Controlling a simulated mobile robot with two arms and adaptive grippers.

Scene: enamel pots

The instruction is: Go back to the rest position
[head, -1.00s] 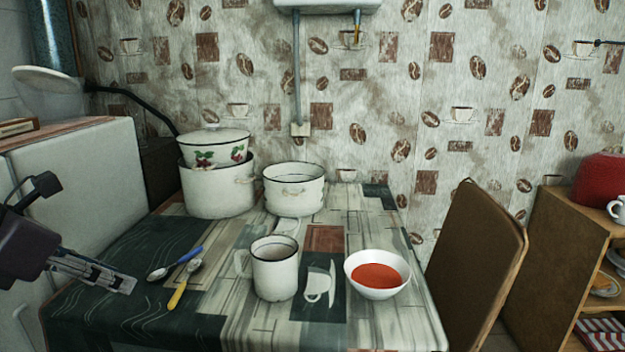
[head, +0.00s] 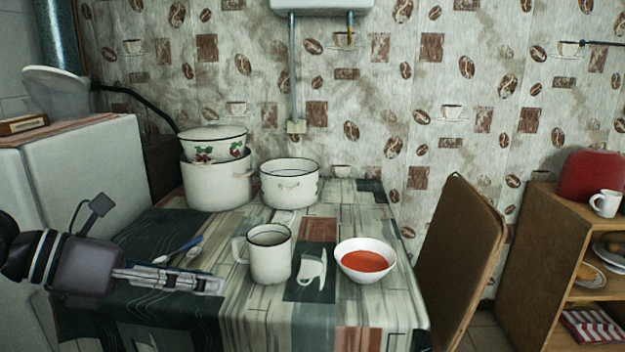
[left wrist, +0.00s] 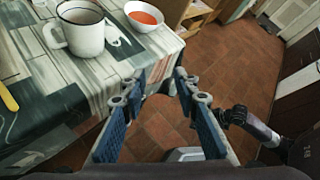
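My left gripper (head: 218,285) is over the front left part of the table in the head view. In the left wrist view its two blue-padded fingers (left wrist: 160,82) stand apart with nothing between them. Beyond them are the table's edge and the tiled floor. The white enamel mug (head: 268,256) stands to the right of the gripper, apart from it, and also shows in the left wrist view (left wrist: 82,35).
A bowl of red soup (head: 365,262) stands right of the mug. Enamel pots (head: 290,184) stand at the table's back. A blue-handled spoon (head: 186,245) lies behind the gripper; a yellow handle (left wrist: 8,97) shows in the wrist view. A chair (head: 460,260) and shelf (head: 535,245) are right.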

